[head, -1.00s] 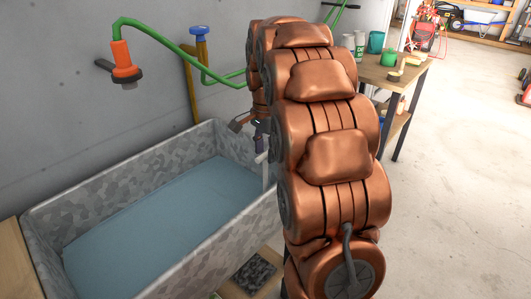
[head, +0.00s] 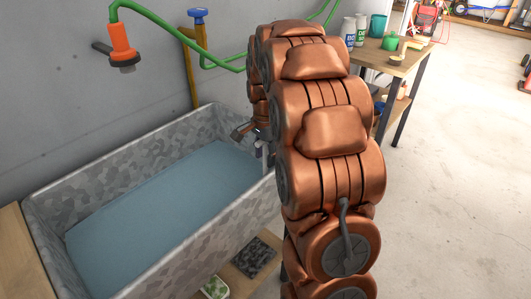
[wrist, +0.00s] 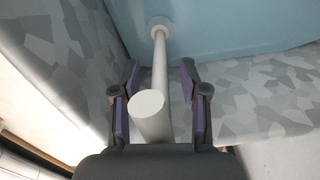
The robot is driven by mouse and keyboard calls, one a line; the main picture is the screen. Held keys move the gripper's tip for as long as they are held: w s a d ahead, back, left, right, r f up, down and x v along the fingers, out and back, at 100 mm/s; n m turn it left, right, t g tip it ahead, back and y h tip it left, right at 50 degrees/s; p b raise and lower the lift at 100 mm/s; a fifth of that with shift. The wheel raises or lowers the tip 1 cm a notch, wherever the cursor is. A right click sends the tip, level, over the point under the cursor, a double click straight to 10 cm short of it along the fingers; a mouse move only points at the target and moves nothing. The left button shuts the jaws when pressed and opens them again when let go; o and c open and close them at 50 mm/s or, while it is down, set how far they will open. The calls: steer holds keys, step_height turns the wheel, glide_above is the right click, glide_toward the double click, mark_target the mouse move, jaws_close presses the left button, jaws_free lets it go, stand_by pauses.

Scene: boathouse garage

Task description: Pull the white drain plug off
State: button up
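The white drain plug (wrist: 152,112) shows in the wrist view as a long white rod, with its wide end towards me and a round collar at its far end against the blue surface. My gripper (wrist: 158,98) is open, with one purple-padded finger on each side of the rod. Gaps show between the rod and both pads. In the head view my gripper (head: 254,138) is at the right end of the grey patterned tub (head: 160,252), partly hidden by my arm. The pale rod shows only slightly there. Flat blue water (head: 160,200) fills the tub's lower part.
An orange-headed green hose (head: 121,42) hangs on the wall above the tub. A blue-topped yellow pipe (head: 192,75) stands behind it. A wooden table (head: 385,63) with cans and a green mug stands at the back right.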

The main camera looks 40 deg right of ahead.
jaws_close()
stand_by(0.6)
